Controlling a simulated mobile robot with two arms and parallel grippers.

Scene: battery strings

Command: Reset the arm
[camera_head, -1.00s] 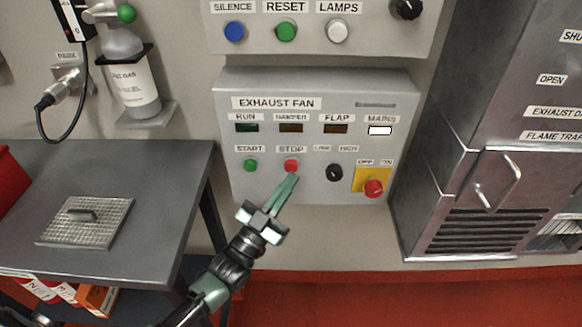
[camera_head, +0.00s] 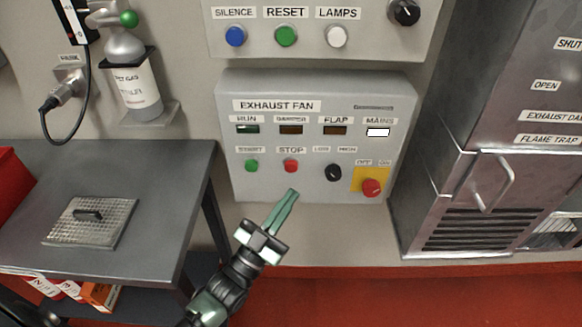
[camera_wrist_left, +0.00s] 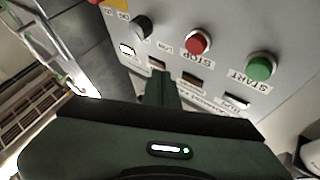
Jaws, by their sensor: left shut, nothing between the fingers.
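My left gripper (camera_head: 292,194) is shut and empty, its green fingers pointing up and to the right. Its tips show just below the red STOP button (camera_head: 291,166) on the grey exhaust fan panel (camera_head: 260,83), apart from the button. The green START button (camera_head: 251,166) is left of STOP. In the left wrist view the shut fingers (camera_wrist_left: 160,80) point at the panel, with the red STOP button (camera_wrist_left: 197,42) and green START button (camera_wrist_left: 261,66) at upper right. My right gripper is not in view.
A dark metal table (camera_head: 165,190) with a mesh plate (camera_head: 90,222) stands at left. A gas bottle (camera_head: 137,90) hangs above it. A metal cabinet (camera_head: 440,195) stands at right. A black knob (camera_head: 333,172) and a red switch (camera_head: 371,187) sit on the panel.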

